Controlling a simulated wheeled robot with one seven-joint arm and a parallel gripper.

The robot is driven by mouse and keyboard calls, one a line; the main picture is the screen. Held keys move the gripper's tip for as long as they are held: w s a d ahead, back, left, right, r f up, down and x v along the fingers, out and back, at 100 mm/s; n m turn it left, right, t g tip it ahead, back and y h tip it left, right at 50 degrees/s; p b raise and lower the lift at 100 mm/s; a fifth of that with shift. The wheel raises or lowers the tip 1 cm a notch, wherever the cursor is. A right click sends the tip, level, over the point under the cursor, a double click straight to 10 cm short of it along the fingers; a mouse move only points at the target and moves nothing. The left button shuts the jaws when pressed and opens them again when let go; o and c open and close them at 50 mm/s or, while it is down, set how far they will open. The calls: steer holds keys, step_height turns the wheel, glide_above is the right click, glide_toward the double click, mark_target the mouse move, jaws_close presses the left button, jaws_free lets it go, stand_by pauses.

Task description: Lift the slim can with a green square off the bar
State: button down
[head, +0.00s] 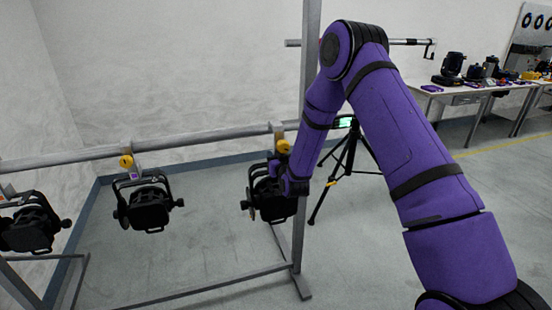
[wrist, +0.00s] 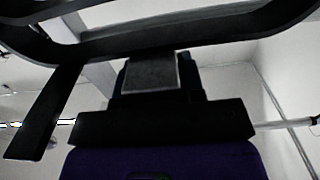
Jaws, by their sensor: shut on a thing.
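Black lamp cans hang from yellow clamps on a grey bar (head: 75,158) in the head view. The right-hand can (head: 268,203) hangs near the upright post, partly hidden by my purple wrist. My gripper (head: 280,180) is at this can, and its fingers are hard to make out against the black. In the wrist view, my gripper (wrist: 155,75) is shut on a dark part of the can, whose curved black yoke (wrist: 190,38) crosses the top. Another can (head: 150,208) hangs left of it, and one more (head: 30,228) is at the left edge. I see no green square on any can.
The grey upright post (head: 309,60) stands close behind my wrist. A black tripod with a lit screen (head: 345,123) stands just right of it. A table with equipment (head: 465,97) is at the far right. Floor below the cans is open, crossed by a low frame rail (head: 215,285).

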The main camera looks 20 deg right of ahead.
steer(key=shift+f, duration=0.65)
stand_by(0.5)
stand_by(0.4)
